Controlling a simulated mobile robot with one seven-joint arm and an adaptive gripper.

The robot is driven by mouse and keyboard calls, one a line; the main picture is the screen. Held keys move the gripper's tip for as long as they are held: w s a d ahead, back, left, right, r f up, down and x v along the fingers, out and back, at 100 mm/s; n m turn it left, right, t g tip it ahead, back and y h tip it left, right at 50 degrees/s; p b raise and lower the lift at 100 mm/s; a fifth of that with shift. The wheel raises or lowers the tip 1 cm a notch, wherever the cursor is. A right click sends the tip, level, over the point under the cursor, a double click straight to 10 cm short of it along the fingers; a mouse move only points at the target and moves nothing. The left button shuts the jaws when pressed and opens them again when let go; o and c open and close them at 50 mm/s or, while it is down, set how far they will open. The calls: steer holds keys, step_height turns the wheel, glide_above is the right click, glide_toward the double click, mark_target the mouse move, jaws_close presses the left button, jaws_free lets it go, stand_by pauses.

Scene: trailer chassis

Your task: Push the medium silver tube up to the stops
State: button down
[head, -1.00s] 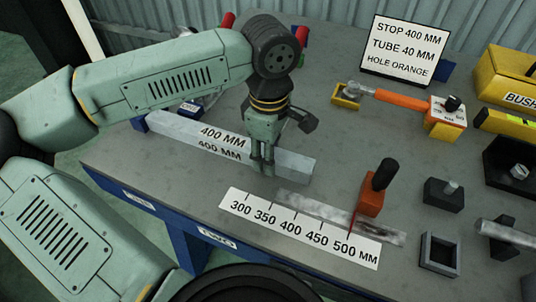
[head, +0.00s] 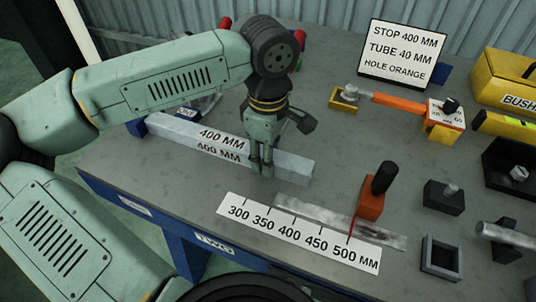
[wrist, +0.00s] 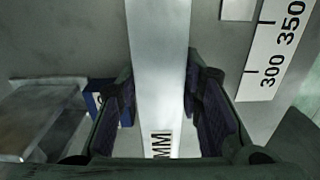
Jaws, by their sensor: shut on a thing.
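The silver square tube marked 400 MM (head: 290,166) lies on the grey bench, running from the upper left to the middle. My gripper (head: 262,160) is shut on it right of the printed label, its fingers on either side. In the wrist view the tube (wrist: 160,65) runs lengthwise between the two dark finger pads of my gripper (wrist: 162,105). A blue block (head: 137,127) is at the tube's far left end; I cannot tell whether they touch. Red and blue parts behind my wrist are partly hidden, so I cannot tell which pieces are the stops.
A scale plate (head: 299,233) with an orange slider (head: 371,202) lies in front of the tube. A sign (head: 403,51) reads stop 400 mm, tube 40 mm, hole orange. An orange-handled tool (head: 400,101), yellow box (head: 510,80) and dark blocks occupy the right side.

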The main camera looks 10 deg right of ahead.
steer(key=c, duration=1)
jaws_free()
steer(key=shift+w, duration=0.1)
steer(key=shift+c, duration=0.2)
